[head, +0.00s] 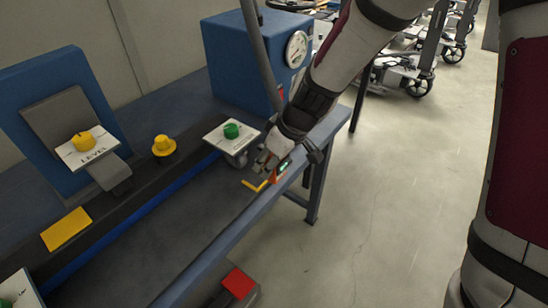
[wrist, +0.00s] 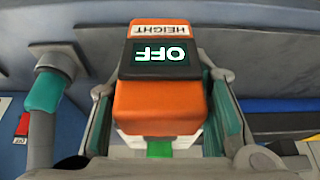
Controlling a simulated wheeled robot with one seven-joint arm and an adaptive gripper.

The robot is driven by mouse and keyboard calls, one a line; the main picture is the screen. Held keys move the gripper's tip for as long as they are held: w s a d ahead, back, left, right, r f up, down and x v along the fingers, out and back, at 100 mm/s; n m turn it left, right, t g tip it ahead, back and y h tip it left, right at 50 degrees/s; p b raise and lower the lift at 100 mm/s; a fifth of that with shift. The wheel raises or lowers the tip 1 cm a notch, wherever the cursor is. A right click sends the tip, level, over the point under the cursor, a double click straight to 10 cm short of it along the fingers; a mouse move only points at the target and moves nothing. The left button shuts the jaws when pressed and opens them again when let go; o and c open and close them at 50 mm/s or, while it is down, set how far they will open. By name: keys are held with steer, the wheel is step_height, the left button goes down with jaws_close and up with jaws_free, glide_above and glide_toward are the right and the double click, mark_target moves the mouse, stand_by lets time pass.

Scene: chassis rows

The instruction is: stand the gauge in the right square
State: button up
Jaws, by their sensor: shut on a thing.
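The gauge (wrist: 160,100) is an orange block with a dark top, a HEIGHT label and a lit display reading OFF. My gripper (wrist: 162,132) is shut on it, with a finger on each side. In the head view my gripper (head: 272,165) holds the gauge (head: 281,171) at the bench's front edge; little of it shows past the fingers. A yellow corner marking (head: 256,186) shows on the bench just below and left of the gripper; the rest of any square is hidden. I cannot tell whether the gauge touches the bench.
A white block with a green knob (head: 231,131) stands just left of my gripper. A yellow knob (head: 163,146), a LEVEL plate (head: 92,146) and a yellow plate (head: 66,229) lie farther left. A blue box with a dial (head: 297,49) stands behind. The bench (head: 165,238) is clear in front.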

steer(key=b+x, duration=0.1)
steer(key=x, duration=0.2)
steer(key=shift+w+f+b, duration=0.15)
steer(key=shift+f+b, duration=0.15)
steer(key=shift+b, duration=0.05)
steer(key=shift+w+a+f, duration=0.15)
steer(key=shift+a+f, duration=0.1)
steer(key=shift+a, duration=0.05)
steer(key=shift+w+a+r+p, duration=0.25)
steer(key=shift+w+a+p, duration=0.3)
steer(key=shift+a, duration=0.3)
steer(key=shift+w+a+f, duration=0.1)
steer(key=shift+w+a, duration=0.7)
steer(key=shift+a, duration=0.15)
steer(key=shift+f+b, duration=0.9)
steer(key=shift+b, duration=0.2)
steer(key=o, duration=1.4)
steer(key=shift+c, duration=0.2)
steer(key=v, duration=1.2)
